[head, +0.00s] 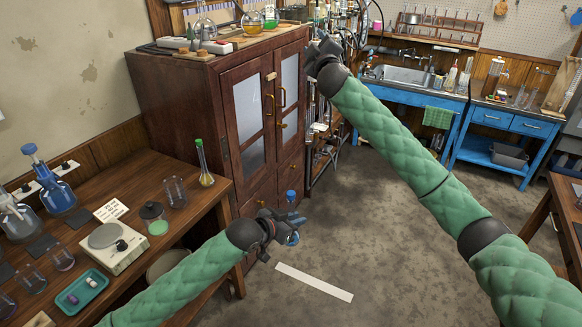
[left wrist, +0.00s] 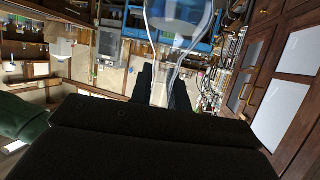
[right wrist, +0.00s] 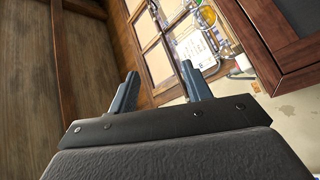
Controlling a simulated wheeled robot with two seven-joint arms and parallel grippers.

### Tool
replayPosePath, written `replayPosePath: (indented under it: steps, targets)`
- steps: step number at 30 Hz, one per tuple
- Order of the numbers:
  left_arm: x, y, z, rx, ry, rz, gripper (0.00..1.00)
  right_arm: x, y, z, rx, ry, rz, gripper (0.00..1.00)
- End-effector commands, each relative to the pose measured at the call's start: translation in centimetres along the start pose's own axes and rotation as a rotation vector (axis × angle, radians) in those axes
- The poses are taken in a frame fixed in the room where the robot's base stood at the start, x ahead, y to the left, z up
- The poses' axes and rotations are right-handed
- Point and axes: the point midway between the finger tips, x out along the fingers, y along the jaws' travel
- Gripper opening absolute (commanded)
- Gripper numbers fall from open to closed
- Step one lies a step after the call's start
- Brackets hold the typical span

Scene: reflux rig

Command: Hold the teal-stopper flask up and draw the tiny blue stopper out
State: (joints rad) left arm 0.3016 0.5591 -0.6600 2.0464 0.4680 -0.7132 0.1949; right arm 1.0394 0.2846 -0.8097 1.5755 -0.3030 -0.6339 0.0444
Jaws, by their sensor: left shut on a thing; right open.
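A small clear flask (head: 293,239) with blue liquid and a blue stopper (head: 291,196) is held off the floor, in front of the cabinet. My left gripper (head: 283,224) is shut on its neck, and the stopper stands above the fingers. In the left wrist view the flask's round body (left wrist: 185,18) shows at the top and its clear neck runs between the fingers (left wrist: 160,88); the stopper is not visible there. My right gripper (head: 318,52) is raised near the cabinet's top right corner, well away from the flask. Its two fingers are apart and empty in the right wrist view (right wrist: 162,88).
A dark wooden cabinet (head: 190,100) with glassware on top stands behind the flask. A wooden bench (head: 190,222) at left carries a green-stoppered flask (head: 204,170), a scale (head: 112,248) and a teal tray (head: 82,290). Open floor lies right of my left gripper.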

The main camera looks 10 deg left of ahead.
Motion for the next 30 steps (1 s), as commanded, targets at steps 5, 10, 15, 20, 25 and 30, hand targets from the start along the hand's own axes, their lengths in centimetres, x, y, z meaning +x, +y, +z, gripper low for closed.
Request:
replayPosePath:
  steps: [5,10,15,20,25,30]
  targets:
    - [0.0,0.0,0.0,0.0,0.0,0.0,0.0,0.2,3.5,-7.3,-0.105,0.167,0.056,0.49]
    - [0.0,0.0,0.0,0.0,0.0,0.0,0.0,-0.7,5.6,-13.9,-0.208,0.341,0.092,0.49]
    - [0.0,0.0,0.0,0.0,0.0,0.0,0.0,-2.6,6.1,-20.4,-0.319,0.538,0.098,0.49]
    - [0.0,0.0,0.0,0.0,0.0,0.0,0.0,-5.6,4.7,-25.8,-0.437,0.747,0.056,0.49]
    - [0.0,0.0,0.0,0.0,0.0,0.0,0.0,-10.0,0.2,-29.1,-0.576,0.98,-0.078,0.49]
    - [0.0,0.0,0.0,0.0,0.0,0.0,0.0,-14.3,-5.9,-28.8,-0.689,1.149,-0.285,0.49]
